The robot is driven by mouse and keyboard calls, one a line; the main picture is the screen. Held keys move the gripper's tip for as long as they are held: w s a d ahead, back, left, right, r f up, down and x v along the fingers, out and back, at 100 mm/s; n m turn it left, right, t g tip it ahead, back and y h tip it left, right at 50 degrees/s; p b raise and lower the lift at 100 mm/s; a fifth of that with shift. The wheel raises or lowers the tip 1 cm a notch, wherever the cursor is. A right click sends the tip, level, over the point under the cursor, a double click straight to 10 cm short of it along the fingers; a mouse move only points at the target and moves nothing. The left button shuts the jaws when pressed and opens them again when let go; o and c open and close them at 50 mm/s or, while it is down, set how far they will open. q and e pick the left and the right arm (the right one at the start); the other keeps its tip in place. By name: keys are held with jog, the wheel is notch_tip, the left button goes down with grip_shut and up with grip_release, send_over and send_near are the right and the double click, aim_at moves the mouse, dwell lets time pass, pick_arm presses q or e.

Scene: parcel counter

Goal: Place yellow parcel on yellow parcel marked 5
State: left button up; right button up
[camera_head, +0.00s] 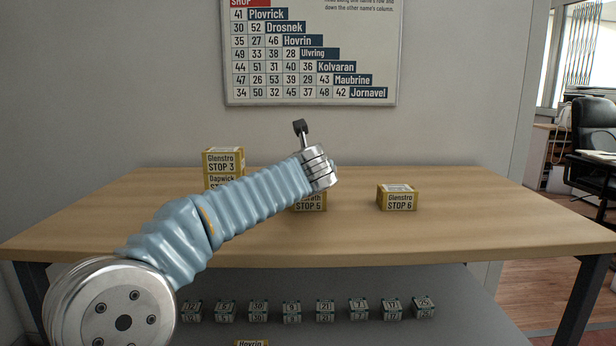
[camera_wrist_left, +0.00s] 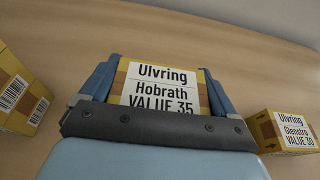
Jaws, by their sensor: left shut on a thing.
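A yellow parcel marked STOP 5 (camera_head: 312,203) appears to sit on the counter, its upper part hidden behind my left gripper (camera_head: 319,168). In the left wrist view, both fingers are shut on a yellow parcel labelled Ulvring, Hobrath, VALUE 35 (camera_wrist_left: 160,88). Its name fits the partly covered STOP 5 label, so it looks like the same parcel. A yellow parcel marked Glenstro STOP 6 (camera_head: 398,199) sits to the right and also shows in the wrist view (camera_wrist_left: 290,132). At the left, a yellow Glenstro STOP 3 parcel (camera_head: 223,161) rests on a Dagwick parcel (camera_head: 220,182). My right gripper is out of view.
The wooden counter (camera_head: 460,220) is clear at front and right. Several small numbered blocks (camera_head: 325,310) stand on a lower shelf. A Hovrin parcel (camera_head: 251,343) shows at the bottom edge. A name chart (camera_head: 310,60) hangs on the wall behind.

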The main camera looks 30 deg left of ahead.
pick_arm(q)
jog(key=shift+f, duration=0.15)
jog(key=o, duration=0.9)
jog(key=shift+c, duration=0.2)
jog(key=shift+s+d+r, duration=0.1)
jog(key=shift+r, duration=0.2)
jog(key=b+v, duration=0.1)
jog(key=v, duration=1)
jog(key=shift+s+d, duration=0.2)
jog(key=shift+s, duration=0.15)
jog(key=shift+r, duration=0.15)
